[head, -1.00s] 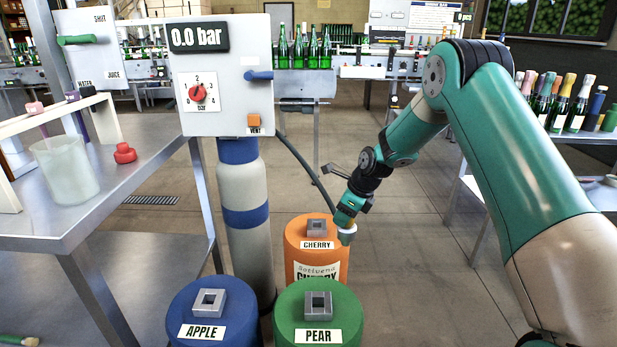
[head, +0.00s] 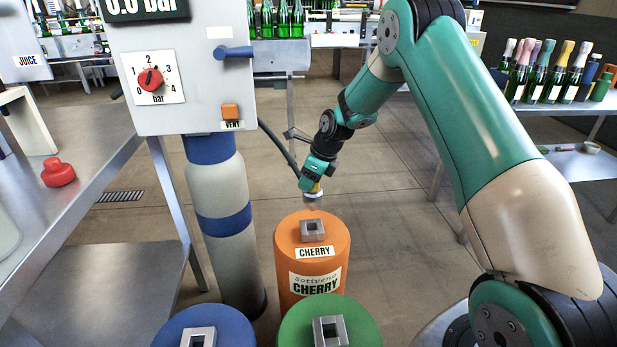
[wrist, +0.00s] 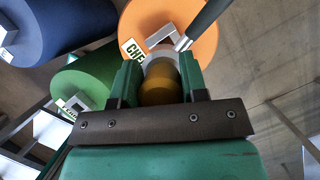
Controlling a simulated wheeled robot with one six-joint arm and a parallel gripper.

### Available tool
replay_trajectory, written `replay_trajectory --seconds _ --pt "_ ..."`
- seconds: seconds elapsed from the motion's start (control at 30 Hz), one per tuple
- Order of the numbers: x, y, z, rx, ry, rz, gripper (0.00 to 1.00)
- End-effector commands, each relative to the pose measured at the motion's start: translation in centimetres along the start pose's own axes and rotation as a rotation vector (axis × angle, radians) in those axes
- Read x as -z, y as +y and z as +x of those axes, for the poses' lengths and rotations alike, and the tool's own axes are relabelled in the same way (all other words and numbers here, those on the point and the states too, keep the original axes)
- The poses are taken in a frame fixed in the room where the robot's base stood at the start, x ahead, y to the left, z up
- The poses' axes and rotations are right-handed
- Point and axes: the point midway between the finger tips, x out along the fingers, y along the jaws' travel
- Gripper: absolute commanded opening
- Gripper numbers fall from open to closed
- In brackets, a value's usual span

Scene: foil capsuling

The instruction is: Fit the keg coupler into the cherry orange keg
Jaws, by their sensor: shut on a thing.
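The orange cherry keg (head: 311,262) stands upright on the floor, with a grey square socket (head: 313,230) on its top. My gripper (head: 313,190) is above the keg's far edge in the head view, apart from the socket. It is shut on the keg coupler (wrist: 160,84), which shows a brownish-gold round part and a pale ring between the fingers in the wrist view. The coupler's pale lower end (head: 313,197) hangs below the fingers. The wrist view also shows the cherry keg (wrist: 197,45) beyond the fingers, its socket partly hidden by the coupler.
The blue keg (head: 170,328) and green keg (head: 360,322) stand nearer. The gauge cabinet (head: 205,70) on its column is left of the cherry keg. A dark hose (head: 278,148) runs from it towards my gripper. Floor right of the keg is clear.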

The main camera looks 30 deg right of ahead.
Motion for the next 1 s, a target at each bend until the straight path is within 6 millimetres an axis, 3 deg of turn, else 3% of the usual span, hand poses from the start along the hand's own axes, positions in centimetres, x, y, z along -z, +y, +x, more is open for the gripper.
replay_trajectory --seconds 0.3,0.8,1.0 --pt "-0.2 -0.1 -0.3 0.000 -0.006 0.001 0.04" --pt "1.7 -0.2 4.3 0.001 -0.008 0.001 0.04" --pt "2.1 -0.2 5.2 0.002 -0.009 0.001 0.04"
